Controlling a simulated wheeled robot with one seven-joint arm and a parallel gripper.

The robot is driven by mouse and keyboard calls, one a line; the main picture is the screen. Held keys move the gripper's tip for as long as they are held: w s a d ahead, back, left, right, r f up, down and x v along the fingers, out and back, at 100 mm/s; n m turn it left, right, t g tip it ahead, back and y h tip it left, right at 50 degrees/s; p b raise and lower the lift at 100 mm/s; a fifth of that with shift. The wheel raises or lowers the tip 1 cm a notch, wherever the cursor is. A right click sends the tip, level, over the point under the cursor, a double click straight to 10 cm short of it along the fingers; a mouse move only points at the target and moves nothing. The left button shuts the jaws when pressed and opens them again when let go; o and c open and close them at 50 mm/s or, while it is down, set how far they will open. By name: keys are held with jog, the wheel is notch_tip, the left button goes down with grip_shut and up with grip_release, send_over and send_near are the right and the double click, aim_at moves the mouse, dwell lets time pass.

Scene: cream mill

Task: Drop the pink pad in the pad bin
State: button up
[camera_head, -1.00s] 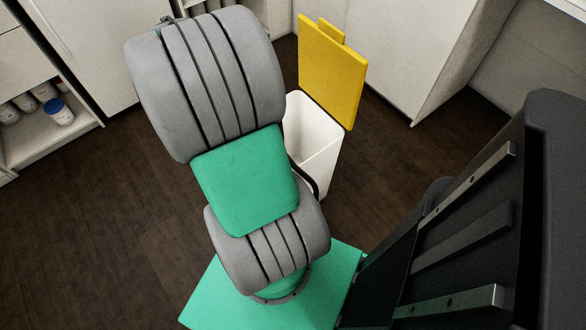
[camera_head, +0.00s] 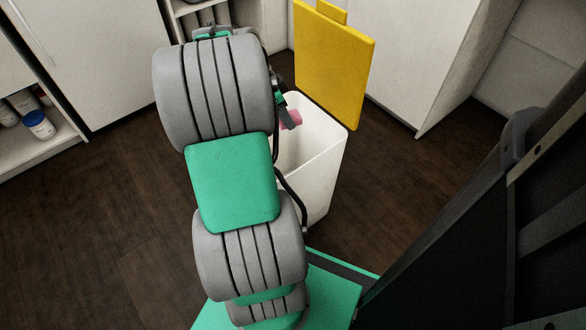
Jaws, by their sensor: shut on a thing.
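The pad bin (camera_head: 323,160) is a white, open-topped bin on the floor, right of my arm, with its yellow lid (camera_head: 332,62) standing open at the back. A small part of the pink pad (camera_head: 290,119) shows at the bin's left rim, over the opening. My gripper (camera_head: 284,112) is shut on the pad. Only a little of the gripper shows, as my arm hides most of it along with the bin's left side. I cannot tell whether the pad is above the rim or just below it.
White cabinets (camera_head: 92,60) stand at the back left, with an open shelf holding jars with blue lids (camera_head: 39,124). Another white cabinet (camera_head: 425,60) stands behind the bin to the right. The dark wooden floor (camera_head: 90,240) is clear on the left.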

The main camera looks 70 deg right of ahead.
jog(key=o, duration=1.4)
jog(key=shift+f, duration=0.1)
jog(key=p+v, duration=0.3)
jog(key=v, duration=0.4)
jog(key=shift+r, duration=0.35)
jog(key=shift+w+a+r+p, duration=0.1)
jog(key=shift+w+a+p, duration=0.05)
jog(key=shift+p, duration=0.15)
